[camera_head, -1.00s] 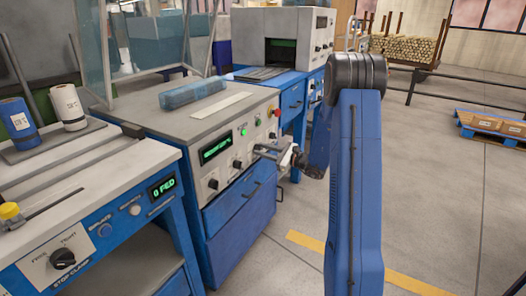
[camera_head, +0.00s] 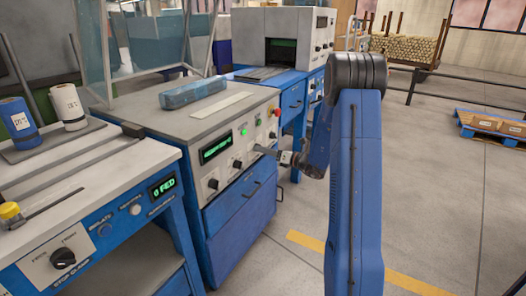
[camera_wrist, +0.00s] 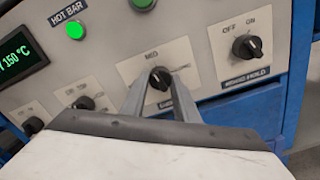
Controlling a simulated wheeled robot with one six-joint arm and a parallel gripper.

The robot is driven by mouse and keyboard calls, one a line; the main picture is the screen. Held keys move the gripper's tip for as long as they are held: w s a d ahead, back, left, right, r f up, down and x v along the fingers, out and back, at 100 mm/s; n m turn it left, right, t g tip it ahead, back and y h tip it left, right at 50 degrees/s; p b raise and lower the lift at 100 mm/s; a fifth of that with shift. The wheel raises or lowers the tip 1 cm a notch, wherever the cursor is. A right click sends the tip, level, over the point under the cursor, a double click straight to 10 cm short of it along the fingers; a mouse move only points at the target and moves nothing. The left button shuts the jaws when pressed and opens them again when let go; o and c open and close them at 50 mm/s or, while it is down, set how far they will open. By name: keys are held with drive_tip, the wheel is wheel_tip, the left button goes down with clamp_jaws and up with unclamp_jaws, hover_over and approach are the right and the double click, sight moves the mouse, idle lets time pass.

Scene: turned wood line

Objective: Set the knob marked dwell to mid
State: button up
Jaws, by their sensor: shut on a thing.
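The knob in my gripper (camera_wrist: 160,90) is small and black, on a pale panel plate (camera_wrist: 183,53) in the wrist view. My two grey fingers are closed on the knob (camera_wrist: 159,73) from below. Its pointer looks near the top, but the exact setting is unclear. In the head view my gripper (camera_head: 270,152) reaches the front of the middle machine.
A black OFF/ON knob (camera_wrist: 246,46) is close on the right. Other knobs (camera_wrist: 85,102) are at left, below a green 150 °C display (camera_wrist: 19,57). A green HOT BAR button (camera_wrist: 75,31) is above. Blue drawers (camera_head: 243,220) lie below the panel; open floor is to the right.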

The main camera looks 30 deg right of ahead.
drive_tip(key=shift+f+m, duration=0.1)
drive_tip(key=shift+m, duration=0.6)
drive_tip(key=o, duration=1.1)
drive_tip(key=shift+c, duration=0.2)
drive_tip(key=v, duration=1.7)
drive_tip(key=shift+s+d, duration=0.2)
drive_tip(key=shift+s, duration=0.05)
